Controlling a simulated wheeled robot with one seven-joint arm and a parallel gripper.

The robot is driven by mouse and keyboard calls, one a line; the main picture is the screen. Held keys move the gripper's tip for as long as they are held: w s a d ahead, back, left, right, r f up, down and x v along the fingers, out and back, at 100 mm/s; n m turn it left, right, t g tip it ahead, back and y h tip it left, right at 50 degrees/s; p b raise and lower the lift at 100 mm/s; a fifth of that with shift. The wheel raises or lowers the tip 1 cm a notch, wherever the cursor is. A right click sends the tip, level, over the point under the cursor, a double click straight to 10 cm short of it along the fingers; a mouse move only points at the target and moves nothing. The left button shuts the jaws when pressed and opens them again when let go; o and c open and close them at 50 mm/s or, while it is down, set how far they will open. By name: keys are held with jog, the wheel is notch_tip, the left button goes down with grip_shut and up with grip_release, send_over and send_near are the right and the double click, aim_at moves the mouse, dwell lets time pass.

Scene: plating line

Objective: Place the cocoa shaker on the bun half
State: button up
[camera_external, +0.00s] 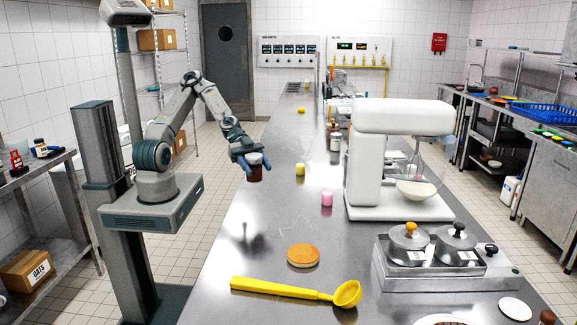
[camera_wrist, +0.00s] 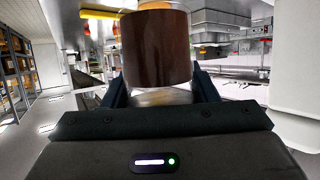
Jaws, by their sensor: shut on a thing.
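The cocoa shaker is a small dark brown cylinder (camera_external: 255,173) with a pale top, held upright over the left edge of the steel counter. My gripper (camera_external: 254,166) is shut on it. In the wrist view the brown shaker (camera_wrist: 156,48) fills the space between the two fingers of my gripper (camera_wrist: 158,90). The bun half is a flat, round, orange-tan disc (camera_external: 303,255) lying on the counter, nearer the camera and to the right of my gripper. The shaker is apart from it.
A yellow ladle (camera_external: 290,290) lies in front of the bun half. A pink cup (camera_external: 327,199) and a yellow cup (camera_external: 300,170) stand farther back. A white mixer (camera_external: 362,165) and a steel unit with lidded pots (camera_external: 408,270) stand to the right.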

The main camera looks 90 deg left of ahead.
jog(key=w+d+m+g+h+b, duration=0.1)
jog(key=w+d+m+g+b, duration=0.15)
jog(key=d, duration=0.45)
jog(key=w+d+m+g+h+b, duration=0.1)
jog(key=w+d+g+b, duration=0.1)
jog(key=w+d, duration=0.35)
jog(key=s+d+r+m+g+b, duration=0.1)
jog(key=d+m+g+b, duration=0.1)
jog(key=d, duration=0.7)
jog(key=s+d+r+m+g+b, duration=0.1)
jog(key=d+r+m+g+b, duration=0.1)
jog(key=d, duration=0.7)
jog(key=p, duration=0.4)
send_over(303, 253)
jog(key=shift+t, duration=0.25)
jog(key=shift+d+f, duration=0.15)
jog(key=shift+f, duration=5.4)
jog(key=shift+h+b, duration=0.3)
jog(key=shift+f, duration=0.2)
jog(key=o, duration=1.2)
jog(key=shift+c, duration=0.2)
